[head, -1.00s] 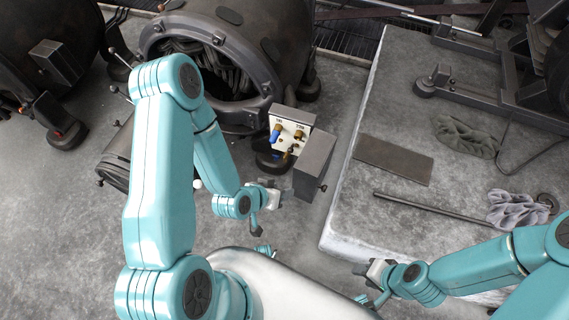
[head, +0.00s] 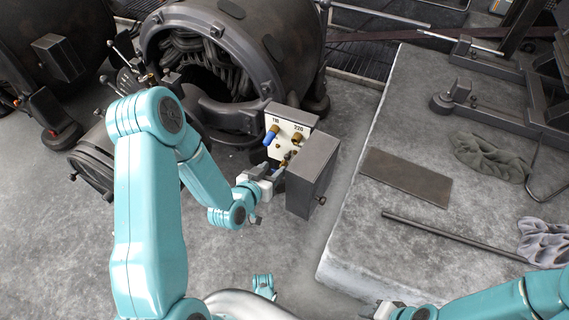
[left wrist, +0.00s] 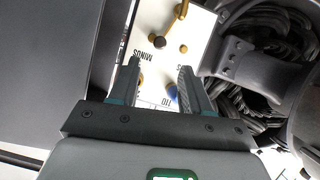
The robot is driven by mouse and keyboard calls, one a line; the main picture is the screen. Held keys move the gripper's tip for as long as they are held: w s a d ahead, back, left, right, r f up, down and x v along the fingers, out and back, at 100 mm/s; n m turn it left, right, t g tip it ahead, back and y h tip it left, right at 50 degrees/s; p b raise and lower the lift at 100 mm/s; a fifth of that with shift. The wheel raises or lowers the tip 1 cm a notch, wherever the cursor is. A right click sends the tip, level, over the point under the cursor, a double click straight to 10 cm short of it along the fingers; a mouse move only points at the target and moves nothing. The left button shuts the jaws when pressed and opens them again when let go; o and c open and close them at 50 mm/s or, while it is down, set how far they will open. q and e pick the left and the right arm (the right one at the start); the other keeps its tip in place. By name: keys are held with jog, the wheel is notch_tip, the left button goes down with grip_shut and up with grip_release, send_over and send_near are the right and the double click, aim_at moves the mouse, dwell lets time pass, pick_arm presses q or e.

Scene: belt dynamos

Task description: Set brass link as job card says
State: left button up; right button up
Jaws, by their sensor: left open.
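A white terminal panel (head: 285,141) on a grey box carries the marks 110 and 220 and several brass posts. A blue-handled piece (head: 270,136), seemingly the brass link, sits by the 110 mark; its blue end shows in the left wrist view (left wrist: 172,92). A brass post (head: 298,138) stands below the 220 mark. My left gripper (head: 274,174) is open just in front of the panel's lower part. In the left wrist view its fingers (left wrist: 160,68) straddle the panel near the MINUS mark, touching nothing clearly. My right gripper (head: 384,309) is partly cut off at the bottom edge. No job card is visible.
The box's dark grey open door (head: 312,175) stands close to the right of my left gripper. A large dynamo (head: 228,45) is behind the panel. A raised slab at right bears a flat plate (head: 407,177), a rod (head: 455,237) and cloths.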

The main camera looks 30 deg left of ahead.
aim_at(286, 158)
pick_arm(q)
jog(key=b+x, duration=0.1)
jog(key=x, duration=0.7)
jog(key=shift+b, duration=0.35)
grip_shut()
